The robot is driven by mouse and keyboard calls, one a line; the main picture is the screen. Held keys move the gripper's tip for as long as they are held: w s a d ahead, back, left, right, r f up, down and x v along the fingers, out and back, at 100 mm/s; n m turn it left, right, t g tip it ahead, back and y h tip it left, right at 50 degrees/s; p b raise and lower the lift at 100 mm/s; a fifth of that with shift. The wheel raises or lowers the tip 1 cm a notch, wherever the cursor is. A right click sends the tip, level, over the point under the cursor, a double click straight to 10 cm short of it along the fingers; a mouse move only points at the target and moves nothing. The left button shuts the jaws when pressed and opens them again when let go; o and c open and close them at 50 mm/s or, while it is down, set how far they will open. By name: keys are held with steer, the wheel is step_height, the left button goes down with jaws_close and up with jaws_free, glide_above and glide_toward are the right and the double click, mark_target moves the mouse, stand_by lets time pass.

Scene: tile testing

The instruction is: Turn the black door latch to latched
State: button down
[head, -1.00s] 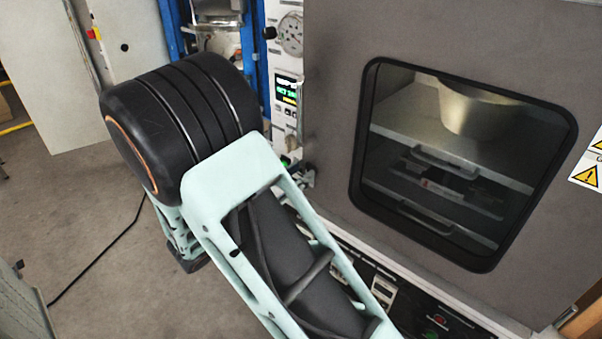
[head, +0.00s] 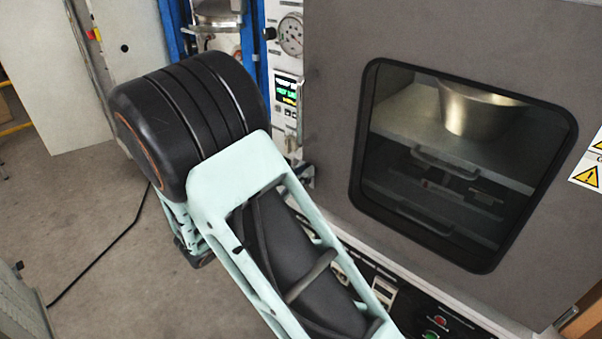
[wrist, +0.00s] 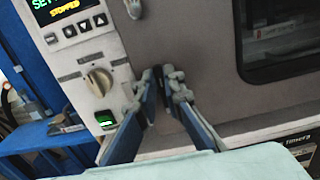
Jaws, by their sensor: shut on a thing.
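In the wrist view, the fingertips of my gripper (wrist: 161,88) are close together at the front of the grey oven door (wrist: 190,45), near its left edge. They are shut on a small dark piece, which appears to be the black door latch (wrist: 157,76). Most of the latch is hidden by the fingers, so its angle cannot be told. In the head view my arm covers the latch and most of the gripper. The grey door (head: 335,60) with its dark window is flush in its frame there.
A control panel with a display (wrist: 62,8) and a beige knob (wrist: 98,82) lies left of the fingers. A blue frame (head: 176,30) stands left of the oven. A metal bowl (head: 475,112) shows behind the window. Floor at the left is open.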

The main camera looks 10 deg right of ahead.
steer(key=shift+m, duration=0.3)
steer(key=m+b, duration=0.4)
steer(key=b, duration=0.1)
steer(key=f+m+b, duration=0.1)
steer(key=m+b, duration=0.4)
steer(key=s+d+m+b, duration=0.1)
steer(key=m+b, duration=0.4)
steer(key=shift+s+f, duration=0.1)
steer(key=shift+f, duration=0.3)
steer(key=m+b, duration=0.2)
steer(key=b, duration=0.1)
steer(key=shift+m+b, duration=0.6)
steer(key=shift+b, duration=0.1)
steer(key=shift+r, duration=0.15)
